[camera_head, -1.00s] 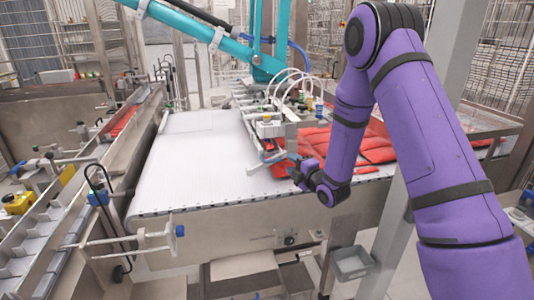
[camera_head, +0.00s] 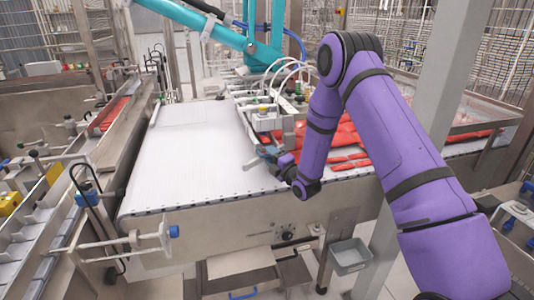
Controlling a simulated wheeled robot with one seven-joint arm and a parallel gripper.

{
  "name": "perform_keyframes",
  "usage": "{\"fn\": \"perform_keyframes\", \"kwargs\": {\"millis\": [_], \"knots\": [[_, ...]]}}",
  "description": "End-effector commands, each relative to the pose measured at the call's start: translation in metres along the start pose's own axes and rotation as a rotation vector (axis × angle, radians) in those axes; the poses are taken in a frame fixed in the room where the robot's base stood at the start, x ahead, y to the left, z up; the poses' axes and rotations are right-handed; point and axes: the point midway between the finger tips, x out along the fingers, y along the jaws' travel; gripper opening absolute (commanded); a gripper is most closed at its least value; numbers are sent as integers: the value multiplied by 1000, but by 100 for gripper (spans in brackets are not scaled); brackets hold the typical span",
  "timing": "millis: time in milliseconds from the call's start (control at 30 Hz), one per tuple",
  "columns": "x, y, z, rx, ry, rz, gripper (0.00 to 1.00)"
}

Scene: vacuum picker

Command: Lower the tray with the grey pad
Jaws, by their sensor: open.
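My gripper (camera_head: 281,166) is at the end of my purple arm, over the front edge of the white conveyor belt (camera_head: 190,160), beside the picker head. It is small and dark here, and I cannot see anything held in it. The picker head (camera_head: 262,118), with white hoses and grey parts, hangs low over the belt just behind my gripper. A small open grey tray (camera_head: 350,268) is fixed low in front of the conveyor, below and right of my gripper. I cannot clearly make out a grey pad on any tray.
Red packs (camera_head: 345,150) lie behind my arm. A teal picker arm (camera_head: 200,20) reaches in from above. A steel post (camera_head: 438,95) stands close behind my arm. A side lane (camera_head: 60,215) with rods and clamps runs along the left. The belt's left half is clear.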

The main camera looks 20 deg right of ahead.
Motion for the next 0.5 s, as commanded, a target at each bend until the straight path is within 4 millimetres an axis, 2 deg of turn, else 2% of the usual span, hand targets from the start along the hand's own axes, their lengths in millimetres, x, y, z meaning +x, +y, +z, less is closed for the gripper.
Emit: {"fn": "perform_keyframes", "kwargs": {"millis": [200,500], "knots": [[22,0,0,0,-1,1,40],[26,0,0,1,-1,-1,40]]}}
